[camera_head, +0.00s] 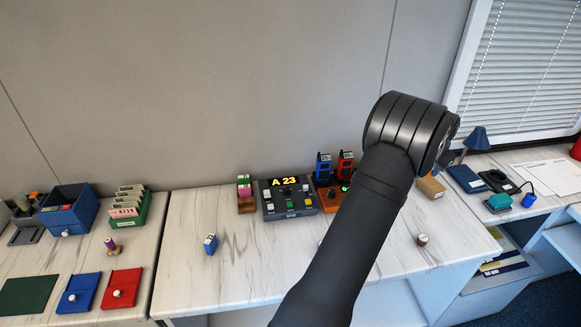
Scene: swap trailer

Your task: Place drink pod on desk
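I cannot tell for sure which thing is the drink pod. A small brown cylinder with a pale top (422,240) stands on the right part of the marble-patterned desk (260,270) and could be it. A small blue-and-white block (210,244) stands on the desk's left part. A small purple-and-brown piece (111,245) stands on the left desk section. My arm reaches up across the picture, over the desk's right half. Its dark wrist is in front of the wall; my gripper's fingers are hidden.
A control box with a lit "A 23" display (290,196) and blue and red handsets (323,166) stand at the back. A blue drawer box (68,210) and green card rack (128,207) are at left. A blue lamp (477,139) is at right. The desk's front middle is clear.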

